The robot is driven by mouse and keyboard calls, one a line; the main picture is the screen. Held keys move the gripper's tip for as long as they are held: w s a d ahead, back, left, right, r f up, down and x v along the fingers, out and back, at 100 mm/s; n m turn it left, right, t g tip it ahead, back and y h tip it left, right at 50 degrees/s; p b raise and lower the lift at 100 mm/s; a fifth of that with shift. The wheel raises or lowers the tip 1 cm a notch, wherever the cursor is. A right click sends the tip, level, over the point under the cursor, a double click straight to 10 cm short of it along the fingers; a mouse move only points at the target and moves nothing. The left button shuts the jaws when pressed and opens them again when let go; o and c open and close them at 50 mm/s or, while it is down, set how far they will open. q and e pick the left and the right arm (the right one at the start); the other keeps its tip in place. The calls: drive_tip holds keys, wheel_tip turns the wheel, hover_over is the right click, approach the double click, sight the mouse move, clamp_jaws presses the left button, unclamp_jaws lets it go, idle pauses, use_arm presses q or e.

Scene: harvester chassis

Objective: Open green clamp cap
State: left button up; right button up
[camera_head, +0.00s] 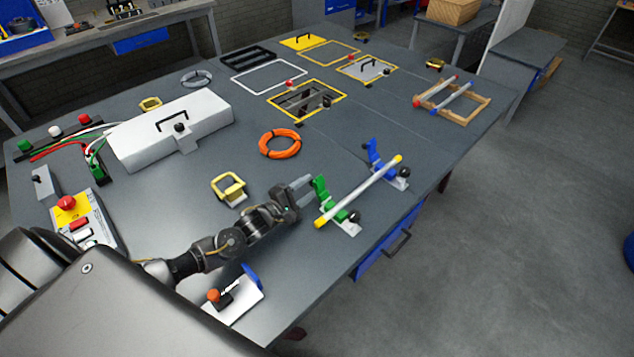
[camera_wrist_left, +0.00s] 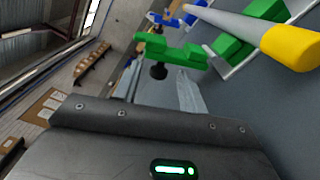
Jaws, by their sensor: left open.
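The green clamp stands at the near right edge of the table. Its green cap (camera_head: 321,188) looks raised, tilted up off the clamp's base (camera_head: 347,227). A pale rod with yellow ends (camera_head: 362,188) lies across the green clamp and the blue clamp (camera_head: 374,153). My left gripper (camera_head: 304,186) is open just left of the green cap, its fingers pointing at it. In the left wrist view the green cap (camera_wrist_left: 172,50) with its dark knob (camera_wrist_left: 158,71) shows just beyond my two spread fingers. Whether they touch it I cannot tell. My right gripper is out of view.
A yellow clamp-like part (camera_head: 229,189) and an orange cable coil (camera_head: 280,143) lie left of and behind the gripper. A white plate with an orange knob (camera_head: 233,297) sits below my left arm. A white box (camera_head: 170,130) stands farther back.

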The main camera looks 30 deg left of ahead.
use_arm(q)
drive_tip(key=shift+x, duration=1.5)
clamp_jaws()
